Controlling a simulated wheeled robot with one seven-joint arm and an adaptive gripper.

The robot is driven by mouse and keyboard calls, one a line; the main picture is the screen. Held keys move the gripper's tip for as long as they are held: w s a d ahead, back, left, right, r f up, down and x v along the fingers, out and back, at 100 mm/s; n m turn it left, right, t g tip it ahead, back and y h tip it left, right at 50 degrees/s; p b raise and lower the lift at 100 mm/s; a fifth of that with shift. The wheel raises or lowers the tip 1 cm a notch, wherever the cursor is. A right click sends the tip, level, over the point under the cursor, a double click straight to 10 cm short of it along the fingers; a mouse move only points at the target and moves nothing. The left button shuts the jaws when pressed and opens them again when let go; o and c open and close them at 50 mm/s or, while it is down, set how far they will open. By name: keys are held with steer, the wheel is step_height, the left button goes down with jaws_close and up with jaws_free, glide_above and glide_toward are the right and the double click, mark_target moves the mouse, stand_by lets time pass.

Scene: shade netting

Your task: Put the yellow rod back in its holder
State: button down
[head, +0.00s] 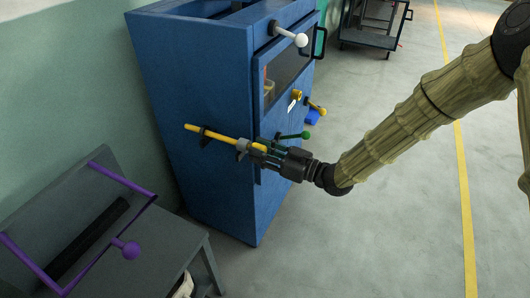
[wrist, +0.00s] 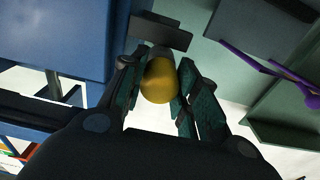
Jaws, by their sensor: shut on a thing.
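The yellow rod (head: 220,138) lies roughly level along the side of the blue cabinet (head: 195,90). Its left end sticks out past a dark bracket (head: 206,135), and a grey collar or clip (head: 243,146) shows further along it. Whether the rod sits inside these or only in front of them, I cannot tell. My gripper (head: 264,152) is shut on the rod's right end. In the wrist view the rod's rounded yellow end (wrist: 159,82) shows between my gripper's fingers (wrist: 160,95), with a dark bracket (wrist: 160,33) beyond it. The fingers hide part of the rod.
A green-knobbed lever (head: 305,135), a yellow-knobbed lever (head: 317,106) and a white-knobbed lever (head: 300,39) stick out from the cabinet. A grey bench (head: 150,240) with a purple bar (head: 128,180) stands at left. A cart (head: 372,38) stands behind. The right floor is clear.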

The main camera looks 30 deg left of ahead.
steer(key=shift+a, duration=0.5)
stand_by(0.3)
steer(key=c, duration=1)
jaws_free()
steer(key=shift+d, duration=0.1)
steer(key=d, duration=1.2)
steer(key=shift+f, duration=0.2)
